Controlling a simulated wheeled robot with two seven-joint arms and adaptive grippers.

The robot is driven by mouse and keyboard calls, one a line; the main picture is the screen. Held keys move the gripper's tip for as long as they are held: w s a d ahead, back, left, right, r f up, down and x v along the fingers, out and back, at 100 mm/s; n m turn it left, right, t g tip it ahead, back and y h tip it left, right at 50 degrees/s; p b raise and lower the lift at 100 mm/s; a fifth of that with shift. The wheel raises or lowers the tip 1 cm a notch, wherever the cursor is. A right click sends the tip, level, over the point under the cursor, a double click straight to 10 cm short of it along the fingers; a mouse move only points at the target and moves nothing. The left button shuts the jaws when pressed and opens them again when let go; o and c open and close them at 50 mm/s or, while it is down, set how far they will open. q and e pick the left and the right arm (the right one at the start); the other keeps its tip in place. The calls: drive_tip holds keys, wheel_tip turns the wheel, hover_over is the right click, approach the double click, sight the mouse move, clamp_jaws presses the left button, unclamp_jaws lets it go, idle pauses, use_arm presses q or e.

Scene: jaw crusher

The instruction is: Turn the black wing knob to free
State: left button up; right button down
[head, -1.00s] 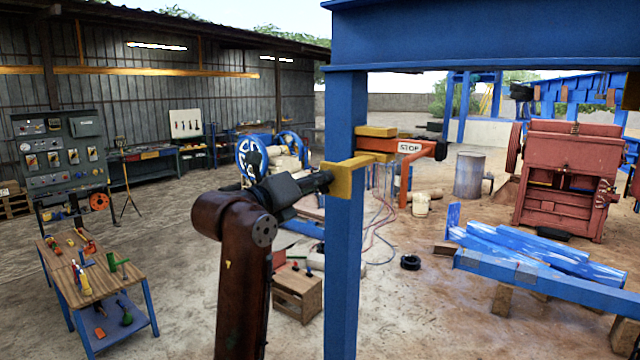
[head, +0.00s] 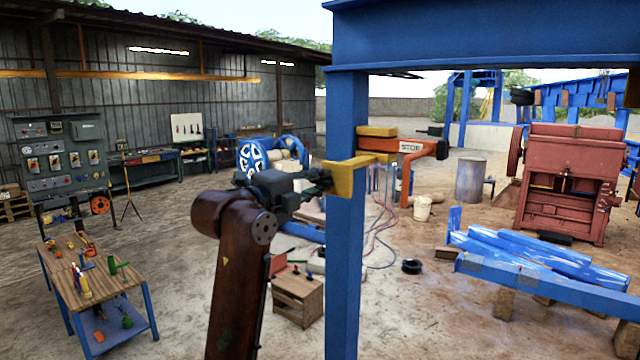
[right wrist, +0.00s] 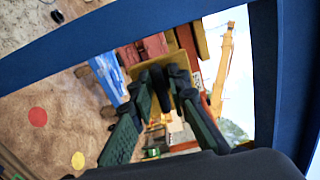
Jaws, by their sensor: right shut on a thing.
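The black wing knob (right wrist: 158,88) shows as a small dark shape between the fingertips in the right wrist view. In the head view it is hidden by the gripper. My right gripper (head: 322,181) is shut on it at the left end of the yellow bracket (head: 345,178) on the blue post. Its two greenish-grey fingers (right wrist: 161,80) come in from both sides of the knob in the right wrist view. My left gripper is in neither view.
The blue post (head: 345,260) and overhead beam (head: 480,38) stand close to my right arm. An orange arm with a STOP sign (head: 411,147) reaches out behind the post. A tool table (head: 105,285) is at left. A wooden crate (head: 298,300) stands low behind my arm.

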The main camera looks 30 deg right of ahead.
drive_tip(key=shift+n, duration=0.6)
drive_tip(key=c, duration=2)
unclamp_jaws()
drive_tip(key=shift+a, duration=0.1)
drive_tip(key=shift+c, duration=0.2)
drive_tip(key=v, duration=1.2)
drive_tip(key=shift+f, duration=0.1)
